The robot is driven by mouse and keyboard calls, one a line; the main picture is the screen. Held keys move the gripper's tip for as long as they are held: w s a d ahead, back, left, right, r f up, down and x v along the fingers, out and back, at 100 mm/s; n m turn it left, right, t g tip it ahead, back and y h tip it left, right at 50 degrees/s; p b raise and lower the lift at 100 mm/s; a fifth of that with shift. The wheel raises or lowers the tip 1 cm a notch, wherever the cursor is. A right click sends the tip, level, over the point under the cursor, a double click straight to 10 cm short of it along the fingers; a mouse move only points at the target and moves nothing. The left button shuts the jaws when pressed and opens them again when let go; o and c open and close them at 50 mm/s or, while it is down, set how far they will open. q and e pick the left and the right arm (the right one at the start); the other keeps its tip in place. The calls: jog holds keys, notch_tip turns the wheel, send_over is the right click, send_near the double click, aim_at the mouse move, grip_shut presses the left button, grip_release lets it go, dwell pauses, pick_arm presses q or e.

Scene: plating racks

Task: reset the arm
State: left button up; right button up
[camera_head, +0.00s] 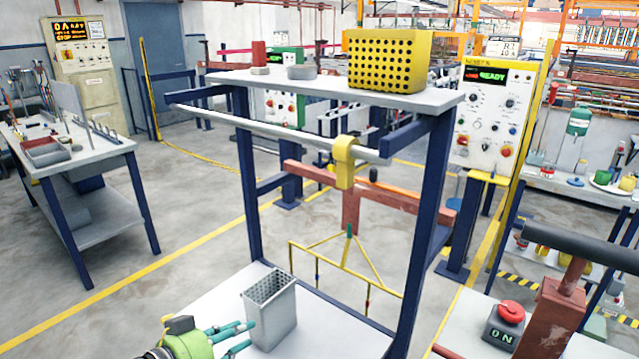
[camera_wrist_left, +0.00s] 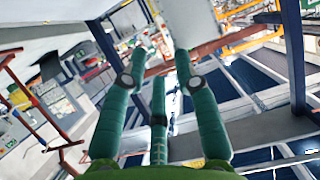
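My left gripper (camera_head: 246,336) shows at the bottom of the head view, with a green body and teal fingers. The fingers are spread apart with nothing between them. They point right, close to a grey open-topped box (camera_head: 271,312) on the lower shelf of the rack stand; I cannot tell whether they touch it. In the left wrist view the gripper (camera_wrist_left: 161,72) also shows its fingers apart and empty. My right gripper is not in view.
The blue-legged stand has a top shelf (camera_head: 312,84) with a yellow perforated block (camera_head: 389,61). A yellow hook (camera_head: 344,161) hangs on its bar (camera_head: 270,128). A red ON button (camera_head: 507,322) sits at lower right. A side table (camera_head: 110,155) stands left; floor between is clear.

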pick_arm(q)
jog(key=s+a+f+n+g+y, duration=0.1)
jog(key=s+f+n+g+y, duration=0.2)
jog(key=s+f, duration=0.7)
jog(key=s+f+n+g+y, duration=0.1)
jog(key=s+f+g+y, duration=0.35)
jog(key=s+f, duration=0.6)
jog(key=s+f+g, duration=0.1)
jog(key=s+f, duration=0.2)
jog(key=f, duration=0.8)
jog(key=s+f+g, duration=0.1)
jog(key=s+f, duration=0.1)
jog(key=f, duration=0.8)
jog(key=s+a+f+g, duration=0.1)
jog(key=s+a+f, duration=0.2)
jog(key=s+f, duration=1)
jog(key=shift+s+f, duration=0.15)
jog(key=shift+s, duration=0.7)
